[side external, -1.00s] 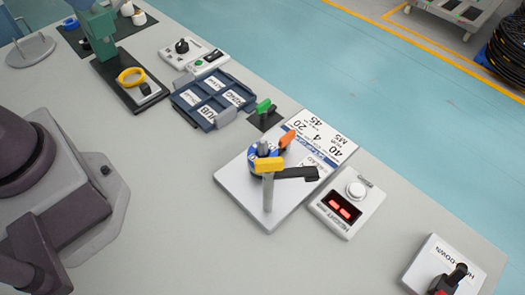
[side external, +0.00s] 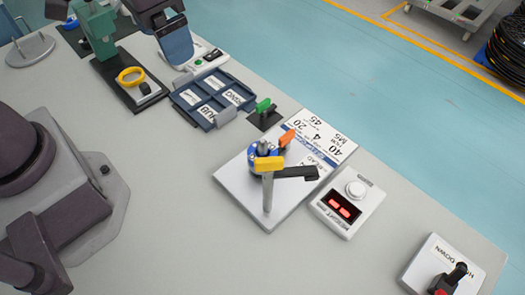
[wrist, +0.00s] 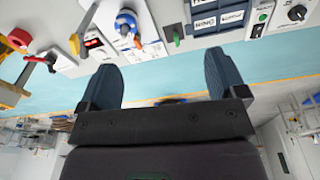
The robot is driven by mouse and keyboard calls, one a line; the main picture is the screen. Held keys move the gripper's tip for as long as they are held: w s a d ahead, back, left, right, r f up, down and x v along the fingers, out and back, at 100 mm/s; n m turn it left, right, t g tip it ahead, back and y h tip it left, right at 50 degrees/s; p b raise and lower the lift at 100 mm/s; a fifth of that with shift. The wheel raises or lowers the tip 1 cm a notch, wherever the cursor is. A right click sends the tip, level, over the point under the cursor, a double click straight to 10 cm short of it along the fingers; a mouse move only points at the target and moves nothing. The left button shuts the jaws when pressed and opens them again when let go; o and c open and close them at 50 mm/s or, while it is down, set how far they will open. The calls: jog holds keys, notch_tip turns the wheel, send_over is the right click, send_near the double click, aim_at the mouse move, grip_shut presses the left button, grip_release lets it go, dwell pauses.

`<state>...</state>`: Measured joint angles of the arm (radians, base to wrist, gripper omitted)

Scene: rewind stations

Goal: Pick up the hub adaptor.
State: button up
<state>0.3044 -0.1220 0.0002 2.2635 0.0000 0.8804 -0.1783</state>
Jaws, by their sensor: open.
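I cannot tell for certain which thing is the hub adaptor. A dark blue tray (side external: 226,116) carries white labels, one reading like HUB; I see no distinct part in it. A round blue piece (side external: 253,153) sits on a pale plate (side external: 237,195), partly hidden by a yellow block and black lever; it also shows in the wrist view (wrist: 125,20). A yellow ring (side external: 130,75) lies by the green press. My gripper (side external: 178,48) is at the top of the side view, beyond the tray. In the wrist view my gripper (wrist: 163,80) is open, with nothing between its fingers.
A green press (side external: 95,30) stands at upper left. A small green-handled piece (side external: 264,106) stands beside the tray. A box with a red display (side external: 345,208) and a lever box (side external: 440,268) are to the right. The front middle of the table is clear.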

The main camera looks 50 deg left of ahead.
aim_at(263, 148)
jog(key=w+d+f+n+g, duration=0.1)
jog(key=w+d+f+n, duration=0.7)
jog(key=d+f, duration=0.3)
jog(key=f, duration=1.1)
jog(key=shift+d+f, duration=0.2)
jog(key=shift+f, duration=0.1)
jog(key=c, duration=1)
